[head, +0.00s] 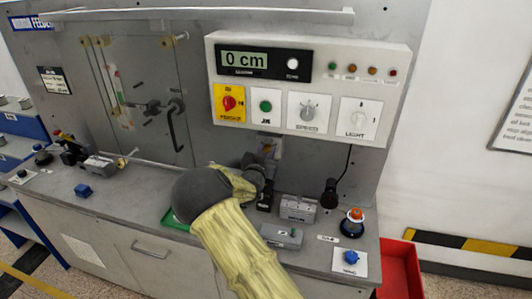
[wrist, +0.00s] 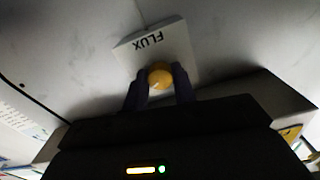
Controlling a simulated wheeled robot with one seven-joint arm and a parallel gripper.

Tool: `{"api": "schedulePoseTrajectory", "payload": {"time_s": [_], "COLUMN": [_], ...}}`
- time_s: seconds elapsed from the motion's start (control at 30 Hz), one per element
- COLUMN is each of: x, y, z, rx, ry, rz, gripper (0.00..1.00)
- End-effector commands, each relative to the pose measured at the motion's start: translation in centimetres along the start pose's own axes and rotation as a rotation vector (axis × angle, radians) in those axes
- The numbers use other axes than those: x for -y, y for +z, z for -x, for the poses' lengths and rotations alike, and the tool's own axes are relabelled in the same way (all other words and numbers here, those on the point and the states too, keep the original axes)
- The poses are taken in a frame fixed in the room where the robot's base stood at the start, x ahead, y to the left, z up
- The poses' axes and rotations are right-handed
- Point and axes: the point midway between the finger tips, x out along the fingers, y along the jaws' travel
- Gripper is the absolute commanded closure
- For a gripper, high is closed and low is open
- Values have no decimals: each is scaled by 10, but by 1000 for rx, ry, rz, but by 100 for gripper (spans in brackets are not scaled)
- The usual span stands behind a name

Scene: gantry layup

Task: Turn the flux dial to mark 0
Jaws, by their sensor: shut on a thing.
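The flux dial (wrist: 159,75) is a round yellow knob on a pale plate (wrist: 150,45) lettered FLUX, which appears upside down in the wrist view. My gripper (wrist: 160,86) has its two dark fingers on either side of the knob, shut on it. The marks around the dial and its pointer are too small or hidden to read. In the head view the plate (head: 270,146) shows on the wall below the control panel, and my gripper and wrist cover most of the dial.
Above is the control panel (head: 306,92) with a display reading 0 cm, a red knob on yellow, a green button, a speed dial and a light switch. Grey boxes (head: 298,208) and an orange-topped dark item (head: 353,222) stand on the bench right of my arm. A handled glass door (head: 130,100) is at left.

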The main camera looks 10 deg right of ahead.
Motion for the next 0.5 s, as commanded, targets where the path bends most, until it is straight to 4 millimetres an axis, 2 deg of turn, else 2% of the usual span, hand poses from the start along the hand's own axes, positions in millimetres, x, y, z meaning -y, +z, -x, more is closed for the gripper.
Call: {"api": "schedulePoseTrajectory", "payload": {"time_s": [0.27,0.5], "x": [0,1], "y": [0,0], "z": [0,0], "rx": [0,-1], "ry": [0,-1], "rz": [157,368], "gripper": [96,96]}}
